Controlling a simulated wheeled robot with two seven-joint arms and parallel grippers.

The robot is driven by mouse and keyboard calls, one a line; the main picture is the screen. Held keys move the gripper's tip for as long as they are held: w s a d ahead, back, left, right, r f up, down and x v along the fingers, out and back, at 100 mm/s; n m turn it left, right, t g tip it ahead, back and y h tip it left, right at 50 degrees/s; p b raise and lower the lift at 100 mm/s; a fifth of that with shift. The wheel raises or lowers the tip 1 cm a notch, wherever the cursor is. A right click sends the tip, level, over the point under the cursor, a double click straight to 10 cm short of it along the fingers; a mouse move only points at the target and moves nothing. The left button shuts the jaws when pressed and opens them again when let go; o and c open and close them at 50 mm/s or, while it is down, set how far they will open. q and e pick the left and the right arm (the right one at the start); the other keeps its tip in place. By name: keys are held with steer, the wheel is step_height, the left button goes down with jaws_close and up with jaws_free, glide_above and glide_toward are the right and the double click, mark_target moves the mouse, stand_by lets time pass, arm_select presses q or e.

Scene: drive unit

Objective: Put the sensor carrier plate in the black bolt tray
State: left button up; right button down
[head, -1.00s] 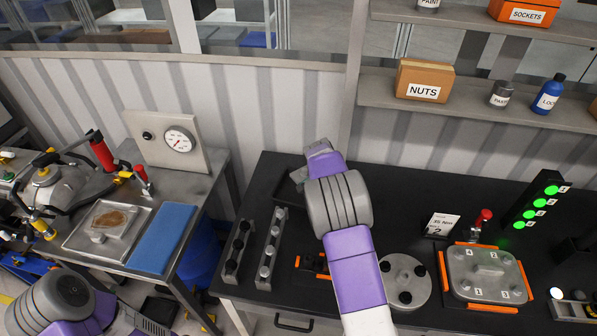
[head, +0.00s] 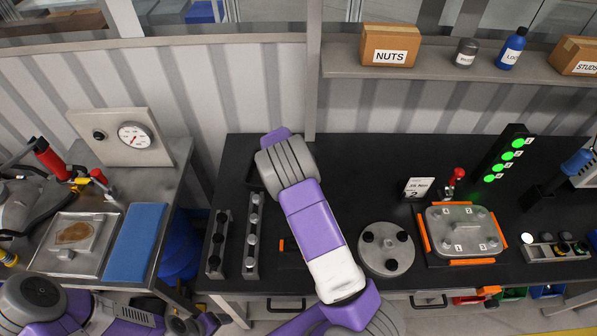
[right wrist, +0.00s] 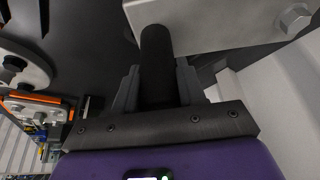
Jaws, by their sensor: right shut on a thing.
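My right gripper is hidden under its own wrist in the head view, above the back left of the black bench. In the right wrist view its fingers (right wrist: 158,88) are shut on a black post. A grey metal plate with a hex bolt, seemingly the sensor carrier plate (right wrist: 225,22), is at the post's far end; its join to the post is unclear. The black bolt tray (head: 251,178) shows only as a dark edge left of my right wrist, mostly covered. My left arm shows at the bottom left; its fingers are out of frame.
Two bolt racks (head: 217,245) stand left of my right forearm. A round plate with black knobs (head: 386,262) and an orange-clamped cover (head: 462,245) lie to the right. The corrugated wall (head: 215,95) rises behind the bench; a shelf (head: 450,72) overhangs at right.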

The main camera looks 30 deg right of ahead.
steer(key=shift+w+f, duration=0.2)
steer(key=shift+f, duration=0.65)
steer(key=shift+f, duration=0.25)
steer(key=c, duration=0.6)
jaws_free()
steer(key=shift+s, duration=0.15)
steer(key=shift+c, duration=0.2)
steer(key=b+v, duration=0.1)
steer(key=v, duration=1.1)
steer(key=shift+r, duration=0.2)
